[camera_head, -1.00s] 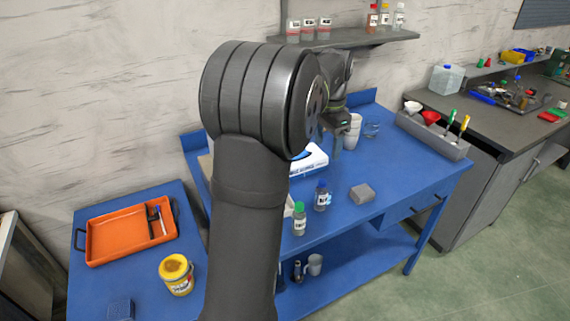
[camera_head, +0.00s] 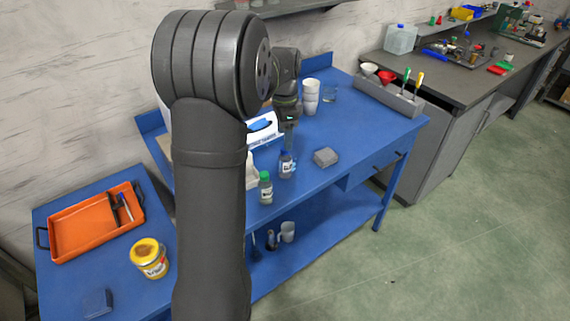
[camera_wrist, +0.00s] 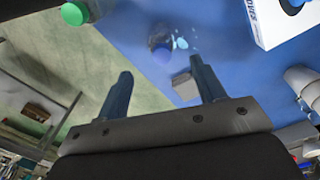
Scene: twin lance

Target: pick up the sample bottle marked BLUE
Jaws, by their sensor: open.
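A small bottle with a blue cap (camera_head: 286,165) and a label too small to read stands upright on the blue table. Beside it stands a bottle with a green cap (camera_head: 265,188). My gripper (camera_head: 289,140) is just above and behind the blue-capped bottle in the head view, pointing down. In the wrist view my gripper (camera_wrist: 161,75) is open, with nothing between its fingers. The blue-capped bottle (camera_wrist: 162,45) shows there blurred, beyond the fingertips and apart from them. The green cap (camera_wrist: 74,13) is at the top left edge.
A grey block (camera_head: 326,157) lies right of the bottles. A white-and-blue box (camera_head: 263,130) is left of my gripper.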

